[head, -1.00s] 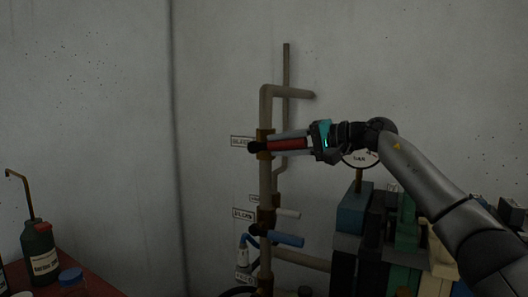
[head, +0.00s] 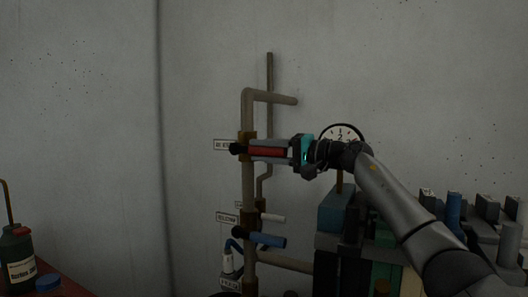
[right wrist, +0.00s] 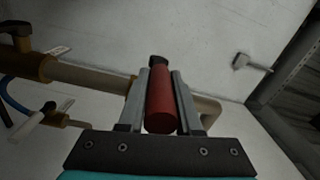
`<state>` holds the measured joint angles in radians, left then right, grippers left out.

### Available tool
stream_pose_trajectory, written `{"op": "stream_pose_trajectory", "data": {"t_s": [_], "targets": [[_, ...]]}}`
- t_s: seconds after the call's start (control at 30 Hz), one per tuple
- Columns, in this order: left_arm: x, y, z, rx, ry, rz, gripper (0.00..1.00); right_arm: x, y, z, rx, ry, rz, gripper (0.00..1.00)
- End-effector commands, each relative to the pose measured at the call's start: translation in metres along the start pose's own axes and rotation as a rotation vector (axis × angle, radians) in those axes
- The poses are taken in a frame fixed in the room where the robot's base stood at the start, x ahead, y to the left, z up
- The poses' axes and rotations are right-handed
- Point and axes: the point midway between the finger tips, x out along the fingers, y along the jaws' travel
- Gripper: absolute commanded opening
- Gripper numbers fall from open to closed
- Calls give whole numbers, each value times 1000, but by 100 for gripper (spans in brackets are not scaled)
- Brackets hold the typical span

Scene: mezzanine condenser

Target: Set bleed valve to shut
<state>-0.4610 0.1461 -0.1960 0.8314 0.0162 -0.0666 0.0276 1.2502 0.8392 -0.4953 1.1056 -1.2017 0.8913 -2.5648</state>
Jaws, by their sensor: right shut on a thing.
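A red lever handle (head: 268,152) with a dark hub sits on the upper brass fitting of the upright pipe (head: 248,180). It points right, nearly level, square to the pipe. The small label (head: 224,145) beside it is too blurred to read surely. My right gripper (head: 254,151) is shut on the red handle, reaching in from the right. In the right wrist view the red handle (right wrist: 160,102) lies lengthwise between the two grey fingers. My left gripper is not in view.
Below are a small white lever (head: 272,218) and a blue lever (head: 266,240) on the same pipe. A round gauge (head: 342,134) is behind my right wrist. Dark and green blocks (head: 340,212) stand at lower right. A green bottle (head: 19,262) is at lower left.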

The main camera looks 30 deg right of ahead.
Motion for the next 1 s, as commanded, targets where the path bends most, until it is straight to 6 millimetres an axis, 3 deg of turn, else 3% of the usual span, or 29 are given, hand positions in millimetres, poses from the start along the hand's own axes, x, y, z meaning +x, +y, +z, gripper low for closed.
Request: {"op": "stream_pose_trajectory", "data": {"t_s": [0.07, 0.1, 0.3, 1.0], "targets": [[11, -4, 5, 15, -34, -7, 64, -6, 6, -7, 0, 23, -6, 0], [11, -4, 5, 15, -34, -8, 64, -7, 6, -7, 1, 24, -6, 38], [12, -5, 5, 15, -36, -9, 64, -4, 7, -4, 0, 16, -2, 60], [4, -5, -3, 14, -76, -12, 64, -2, 1, -3, -2, 1, 38, 62]]}}
